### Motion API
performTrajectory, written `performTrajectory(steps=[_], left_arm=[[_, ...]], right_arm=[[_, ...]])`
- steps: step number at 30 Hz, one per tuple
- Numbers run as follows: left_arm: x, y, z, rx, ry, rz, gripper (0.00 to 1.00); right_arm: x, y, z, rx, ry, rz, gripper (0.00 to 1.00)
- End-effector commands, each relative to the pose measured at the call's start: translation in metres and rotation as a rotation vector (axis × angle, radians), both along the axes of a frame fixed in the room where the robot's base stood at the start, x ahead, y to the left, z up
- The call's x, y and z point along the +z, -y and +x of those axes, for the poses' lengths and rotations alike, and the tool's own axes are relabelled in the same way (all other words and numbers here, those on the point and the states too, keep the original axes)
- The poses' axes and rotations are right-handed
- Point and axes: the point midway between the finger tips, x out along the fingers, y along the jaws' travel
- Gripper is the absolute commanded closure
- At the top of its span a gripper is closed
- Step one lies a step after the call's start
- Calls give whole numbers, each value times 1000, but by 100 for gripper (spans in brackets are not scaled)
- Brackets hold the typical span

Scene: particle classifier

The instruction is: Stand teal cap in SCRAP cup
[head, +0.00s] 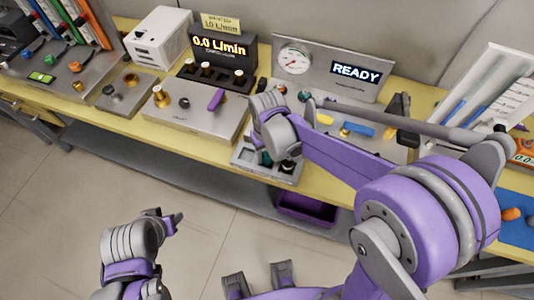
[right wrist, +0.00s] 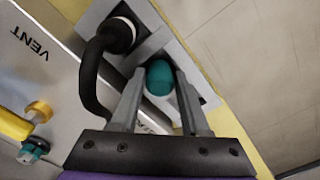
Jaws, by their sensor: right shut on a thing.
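The teal cap (right wrist: 160,77) sits between the fingers of my right gripper (right wrist: 158,95) in the right wrist view, and the gripper is shut on it. In the head view my right gripper (head: 263,148) is low over a grey compartment tray (head: 284,178) at the bench's front edge. A bit of the teal cap (head: 264,157) shows there. The tray also shows in the right wrist view (right wrist: 182,45). Whether the cap touches it is unclear. No SCRAP label is readable, so I cannot identify that cup. My left gripper (head: 172,219) is over the floor; its finger opening is unclear.
A black fitting with a hose (right wrist: 118,36) stands in the tray beside the cap. Behind are a metal panel with a purple lever (head: 216,99), a gauge (head: 294,58) and a READY display (head: 356,69). A purple bin (head: 305,208) sits below the bench.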

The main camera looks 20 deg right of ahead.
Motion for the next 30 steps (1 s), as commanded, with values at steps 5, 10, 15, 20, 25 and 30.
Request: performTrajectory(steps=[5, 10, 15, 20, 25, 30], left_arm=[[-7, 0, -2, 0, -3, 0, 50], [-8, 0, -2, 0, -4, 0, 50], [-8, 0, -2, 0, -4, 0, 50], [1, 0, 0, 0, 0, 0, 50], [8, 0, 2, 0, 5, 0, 50], [13, 0, 4, 0, 7, 0, 50]], right_arm=[[-7, 0, 0, 0, 0, 0, 100], [-9, 0, 0, 0, 0, 0, 100], [-9, 0, -1, 0, -1, 1, 24], [0, 0, -1, 0, -1, 1, 24], [30, 0, -1, 0, -1, 1, 24], [70, 0, -1, 0, 0, 0, 24]])
